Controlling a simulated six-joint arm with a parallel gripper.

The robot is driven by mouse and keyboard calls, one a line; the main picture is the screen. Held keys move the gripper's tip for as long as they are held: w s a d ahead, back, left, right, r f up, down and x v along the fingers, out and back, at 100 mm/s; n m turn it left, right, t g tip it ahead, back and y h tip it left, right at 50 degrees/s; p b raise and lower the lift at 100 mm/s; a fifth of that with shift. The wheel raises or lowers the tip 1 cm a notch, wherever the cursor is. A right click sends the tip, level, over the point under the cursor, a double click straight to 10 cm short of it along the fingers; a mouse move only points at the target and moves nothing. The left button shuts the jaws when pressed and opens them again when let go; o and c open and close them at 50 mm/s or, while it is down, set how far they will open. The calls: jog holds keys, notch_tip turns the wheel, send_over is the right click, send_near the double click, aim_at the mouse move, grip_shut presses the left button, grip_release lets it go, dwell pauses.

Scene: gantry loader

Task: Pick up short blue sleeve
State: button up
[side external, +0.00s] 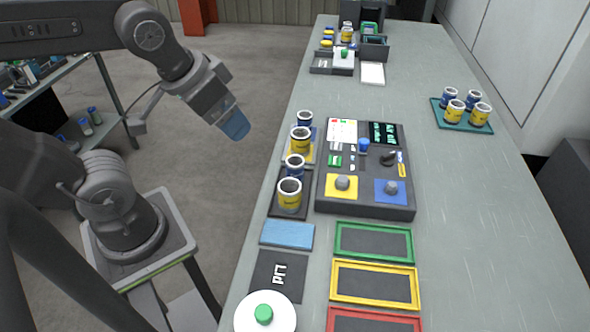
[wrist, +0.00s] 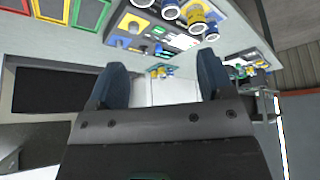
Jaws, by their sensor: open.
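Two short blue sleeves with white rims stand upright in the row along the console's left side in the side external view. One blue sleeve (side external: 305,119) is at the far end of the row; the other blue sleeve (side external: 295,168) stands between two taller yellow sleeves (side external: 290,197). More short blue sleeves (side external: 473,100) share a teal tray (side external: 437,117) with yellow ones at the right. My gripper (side external: 236,127) hangs in the air left of the bench, apart from every sleeve. In the wrist view its blue fingers (wrist: 163,82) are spread, with nothing between them.
The dark console (side external: 365,205) with knobs stands right of the row. Bins (side external: 374,50) stand at the far end. The bench's right side is mostly clear.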

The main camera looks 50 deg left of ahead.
jog(key=w+f+n+g, duration=0.2)
jog(key=w+n+g, duration=0.1)
jog(key=w+n, duration=0.45)
jog(key=n+g, duration=0.2)
jog(key=n, duration=0.5)
send_near(295, 170)
jog(key=w+a+r, duration=0.1)
jog(key=w+a, duration=0.1)
jog(key=shift+n, duration=0.25)
notch_tip(295, 170, down, 13)
jog(key=shift+s+d+f, duration=0.1)
jog(key=shift+s+d, duration=0.05)
jog(key=shift+s, duration=0.05)
jog(key=shift+c, duration=0.2)
jog(key=c, duration=1.1)
